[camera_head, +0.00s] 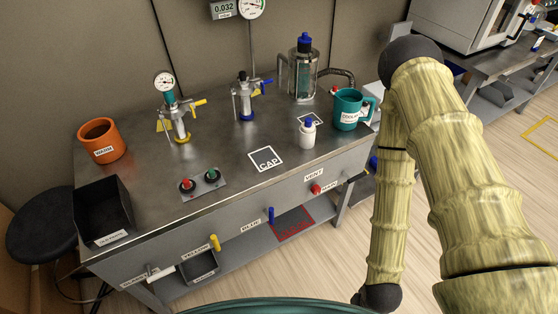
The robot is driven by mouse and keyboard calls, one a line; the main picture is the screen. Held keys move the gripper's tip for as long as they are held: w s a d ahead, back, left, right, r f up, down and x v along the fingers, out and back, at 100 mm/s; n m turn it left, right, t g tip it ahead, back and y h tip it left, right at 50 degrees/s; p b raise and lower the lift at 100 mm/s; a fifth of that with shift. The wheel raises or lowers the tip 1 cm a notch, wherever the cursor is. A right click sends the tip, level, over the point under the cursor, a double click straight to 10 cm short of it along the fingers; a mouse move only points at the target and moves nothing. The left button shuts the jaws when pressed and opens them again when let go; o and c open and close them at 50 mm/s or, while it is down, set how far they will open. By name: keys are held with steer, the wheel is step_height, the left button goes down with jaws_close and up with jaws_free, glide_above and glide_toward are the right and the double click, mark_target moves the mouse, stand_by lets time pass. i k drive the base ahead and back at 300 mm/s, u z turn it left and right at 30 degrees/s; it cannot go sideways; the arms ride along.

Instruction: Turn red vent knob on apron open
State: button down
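The red vent knob (315,188) sticks out from the front apron (245,212) of the grey metal bench, toward its right end. A white VENT label (314,175) is just above it, and another small label is just right of it. The knob is small in view, so I cannot tell how far it is turned. My arm hangs at the right of the view, to the right of the knob and apart from it. My gripper is not in view.
A blue handle (271,215) and a yellow handle (214,242) project from the apron left of the knob. A white bottle (307,133) and a teal mug (348,109) stand on the bench above. A black stool (45,225) is at far left. Floor right of the bench looks clear.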

mark_target(316, 189)
steer(key=u, duration=1)
steer(key=k, duration=0.35)
steer(key=z, duration=1.2)
